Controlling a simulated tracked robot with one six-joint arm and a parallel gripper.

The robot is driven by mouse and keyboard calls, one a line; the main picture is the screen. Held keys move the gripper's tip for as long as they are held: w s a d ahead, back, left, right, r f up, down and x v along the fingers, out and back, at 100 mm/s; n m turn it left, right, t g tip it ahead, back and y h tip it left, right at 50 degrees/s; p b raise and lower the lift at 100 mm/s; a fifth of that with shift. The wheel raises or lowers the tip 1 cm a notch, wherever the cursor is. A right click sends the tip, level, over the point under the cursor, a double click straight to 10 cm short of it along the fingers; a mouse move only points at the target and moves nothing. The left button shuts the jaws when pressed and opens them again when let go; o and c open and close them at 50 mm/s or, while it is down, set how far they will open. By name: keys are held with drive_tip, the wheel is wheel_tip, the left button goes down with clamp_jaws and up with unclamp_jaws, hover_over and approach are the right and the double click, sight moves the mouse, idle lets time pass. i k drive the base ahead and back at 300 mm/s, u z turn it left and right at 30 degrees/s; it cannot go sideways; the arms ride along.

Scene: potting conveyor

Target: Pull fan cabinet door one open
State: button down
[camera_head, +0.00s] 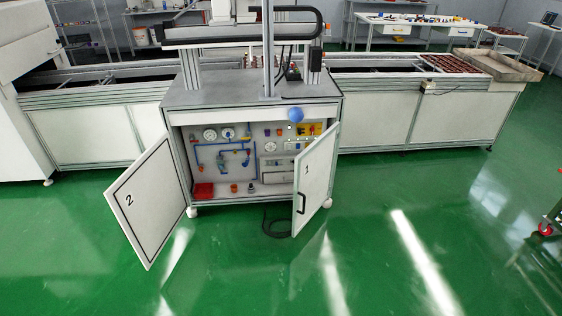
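The fan cabinet (255,101) stands in the middle of the view with its front open. Door one (314,178), a white panel marked "1", hangs on the right side and stands ajar, swung out toward me. Its dark handle (301,204) shows near the door's lower free edge. The door partly covers the right part of the cabinet's inside. Door two (147,203), marked "2", is swung wide out to the left. My gripper is not in view.
Gauges, blue pipes and a red box (203,191) show inside the cabinet. A blue ball (296,114) appears near the cabinet's top front edge. A dark cable (275,228) lies on the floor below the opening. The green floor (400,240) in front is mostly clear.

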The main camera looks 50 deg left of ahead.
sight(314, 167)
drive_tip(key=u, duration=0.3)
drive_tip(key=i, duration=0.8)
drive_tip(key=u, duration=0.85)
drive_tip(key=i, duration=0.6)
drive_tip(key=u, duration=0.8)
drive_tip(key=i, duration=0.45)
drive_tip(key=u, duration=0.8)
drive_tip(key=i, duration=0.6)
drive_tip(key=u, duration=0.7)
drive_tip(key=i, duration=1.1)
drive_tip(key=u, duration=0.4)
